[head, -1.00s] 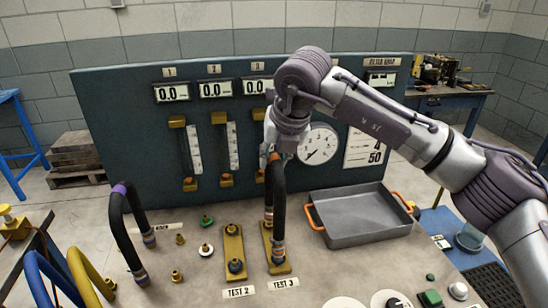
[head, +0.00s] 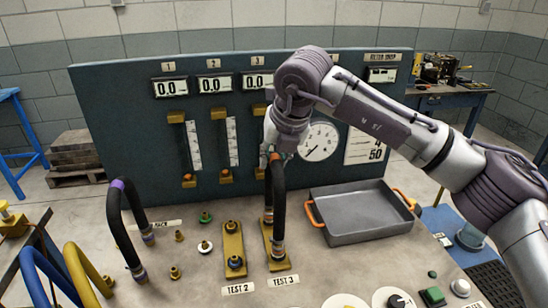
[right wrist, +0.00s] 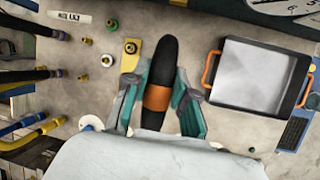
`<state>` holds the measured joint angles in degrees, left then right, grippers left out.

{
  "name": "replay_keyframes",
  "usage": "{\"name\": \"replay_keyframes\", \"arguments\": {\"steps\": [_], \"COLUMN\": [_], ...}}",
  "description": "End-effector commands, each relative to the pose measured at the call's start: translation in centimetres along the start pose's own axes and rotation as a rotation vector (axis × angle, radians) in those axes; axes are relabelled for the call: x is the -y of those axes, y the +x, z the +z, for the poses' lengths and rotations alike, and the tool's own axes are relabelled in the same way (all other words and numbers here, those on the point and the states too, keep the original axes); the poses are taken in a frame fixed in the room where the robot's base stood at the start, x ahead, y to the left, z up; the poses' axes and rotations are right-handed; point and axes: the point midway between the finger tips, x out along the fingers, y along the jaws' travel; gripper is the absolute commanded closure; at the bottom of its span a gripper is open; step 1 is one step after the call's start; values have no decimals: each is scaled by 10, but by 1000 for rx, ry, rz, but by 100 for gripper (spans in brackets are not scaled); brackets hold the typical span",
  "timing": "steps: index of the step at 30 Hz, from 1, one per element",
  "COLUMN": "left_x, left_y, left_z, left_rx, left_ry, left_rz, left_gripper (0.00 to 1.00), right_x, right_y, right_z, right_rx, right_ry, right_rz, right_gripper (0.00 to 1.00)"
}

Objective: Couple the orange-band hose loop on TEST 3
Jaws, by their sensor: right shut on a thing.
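The orange-band hose loop (head: 280,200) is a black arch standing over the yellow TEST 3 plate (head: 267,228). My right gripper (head: 276,158) is shut on the top of the loop. In the right wrist view the orange band (right wrist: 157,98) lies between the teal fingers of the right gripper (right wrist: 160,92). The loop's lower ends meet or hover just over the plate's fittings, which they hide, so I cannot tell whether they are seated. The TEST 3 label (head: 284,281) lies in front of the plate. My left gripper is not in view.
The TEST 2 plate (head: 233,245) with two fittings stands close to the left. A grey tray (head: 360,236) with orange handles is to the right. A purple-band hose loop (head: 118,225) and yellow and blue hoses are at the left. The gauge panel (head: 110,120) rises behind.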

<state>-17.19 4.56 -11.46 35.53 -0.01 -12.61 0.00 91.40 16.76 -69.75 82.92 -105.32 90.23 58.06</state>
Motion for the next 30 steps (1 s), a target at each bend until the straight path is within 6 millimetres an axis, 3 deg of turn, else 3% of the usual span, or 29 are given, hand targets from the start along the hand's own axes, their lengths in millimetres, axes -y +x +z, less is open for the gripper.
{"name": "replay_keyframes", "arguments": {"steps": [30], "left_x": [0], "left_y": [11], "left_z": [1], "left_rx": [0], "left_ry": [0], "left_rz": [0], "left_gripper": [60], "right_x": [2], "right_y": [7], "right_z": [-3], "right_rx": [2], "right_ry": [1], "right_rz": [0], "right_gripper": [100]}}
